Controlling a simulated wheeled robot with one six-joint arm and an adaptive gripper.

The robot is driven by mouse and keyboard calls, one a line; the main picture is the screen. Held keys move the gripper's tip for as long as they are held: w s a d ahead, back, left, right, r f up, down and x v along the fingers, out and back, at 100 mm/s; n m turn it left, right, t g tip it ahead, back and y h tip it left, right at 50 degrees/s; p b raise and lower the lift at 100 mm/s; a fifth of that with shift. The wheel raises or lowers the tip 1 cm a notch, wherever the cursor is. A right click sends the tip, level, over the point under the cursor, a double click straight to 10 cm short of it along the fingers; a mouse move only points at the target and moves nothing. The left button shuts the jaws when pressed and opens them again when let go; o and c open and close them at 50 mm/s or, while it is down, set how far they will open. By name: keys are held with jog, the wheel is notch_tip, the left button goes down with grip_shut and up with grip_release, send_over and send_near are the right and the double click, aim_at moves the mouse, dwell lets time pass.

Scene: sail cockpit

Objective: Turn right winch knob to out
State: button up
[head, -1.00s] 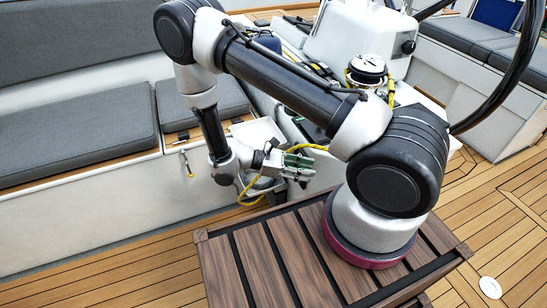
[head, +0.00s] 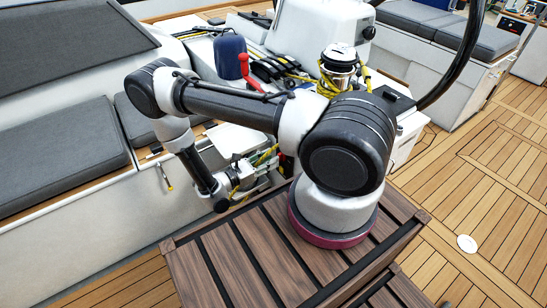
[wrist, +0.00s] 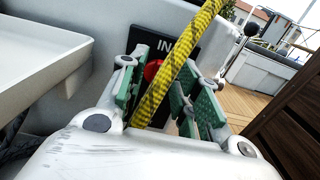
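A red knob (wrist: 152,70) sits on a black plate marked "IN" (wrist: 165,46) in the wrist view. A yellow rope crosses in front and hides part of the knob and label. My gripper (wrist: 162,105), with green finger pads, is open, one finger left and one right of the rope. The knob shows beyond the gap between the fingers; I cannot tell whether they touch it. In the head view my gripper (head: 268,162) is low beside the cockpit side, and the knob is hidden there. The winch (head: 340,60) stands up and to the right of it.
A white tray-like panel (wrist: 40,60) is close on the left in the wrist view; it also shows in the head view (head: 232,140). A red lever (head: 245,70) stands beside a blue cover (head: 230,55). A slatted wooden table (head: 210,260) is in front.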

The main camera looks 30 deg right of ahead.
jog(key=shift+d, duration=1.3)
jog(key=shift+c, duration=0.2)
grip_shut()
